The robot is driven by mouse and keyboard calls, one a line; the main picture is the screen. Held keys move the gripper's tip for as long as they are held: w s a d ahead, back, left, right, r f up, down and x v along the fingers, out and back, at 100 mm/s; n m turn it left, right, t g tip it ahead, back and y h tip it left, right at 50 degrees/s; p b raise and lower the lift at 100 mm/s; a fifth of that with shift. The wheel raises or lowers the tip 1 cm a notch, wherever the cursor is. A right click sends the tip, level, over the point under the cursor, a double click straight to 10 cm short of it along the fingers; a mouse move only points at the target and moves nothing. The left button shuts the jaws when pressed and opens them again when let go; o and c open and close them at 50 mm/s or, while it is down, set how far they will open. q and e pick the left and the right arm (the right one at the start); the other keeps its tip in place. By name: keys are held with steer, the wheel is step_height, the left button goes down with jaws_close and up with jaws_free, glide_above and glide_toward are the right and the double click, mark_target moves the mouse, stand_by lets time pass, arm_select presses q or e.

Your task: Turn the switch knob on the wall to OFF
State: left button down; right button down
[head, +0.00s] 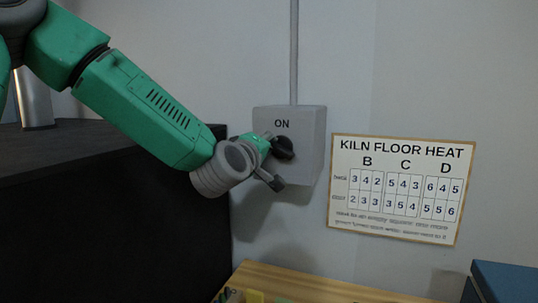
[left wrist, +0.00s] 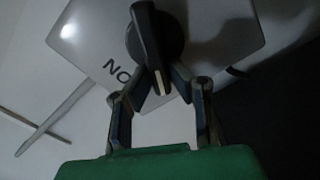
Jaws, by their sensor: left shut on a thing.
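The grey switch box (head: 311,150) is on the wall, with the word ON above its black knob (head: 283,148). In the left wrist view the knob (left wrist: 150,40) has a long handle with a pale mark at its end, and the ON label lies close beside it. My left gripper (head: 272,160) is at the front of the box. In the left wrist view its fingers (left wrist: 161,80) are on both sides of the handle's marked end, shut on it. In the head view the gripper hides part of the box's front. No OFF label is visible. My right gripper is not in view.
A conduit (head: 294,55) runs up the wall from the box. A KILN FLOOR HEAT sign (head: 402,190) hangs to the right. A large black block (head: 110,225) stands at left. A wooden surface (head: 310,287) with small items is below, and a blue object (head: 505,280) is at lower right.

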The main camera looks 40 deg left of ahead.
mark_target(273, 109)
arm_select(q)
steer(key=n+b, duration=0.1)
steer(key=f+n+b, duration=0.1)
steer(key=n, duration=0.1)
steer(key=f+n+b, duration=0.1)
steer(key=n+b, duration=0.1)
steer(key=shift+a, duration=0.1)
steer(key=shift+r, duration=0.1)
stand_by(0.3)
steer(key=c, duration=1.6)
jaws_free()
steer(key=shift+o, duration=0.5)
steer(key=shift+w, duration=0.2)
step_height(273, 109, up, 10)
steer(key=shift+w+f, duration=0.1)
steer(key=shift+f, duration=0.05)
steer(key=shift+a, duration=0.1)
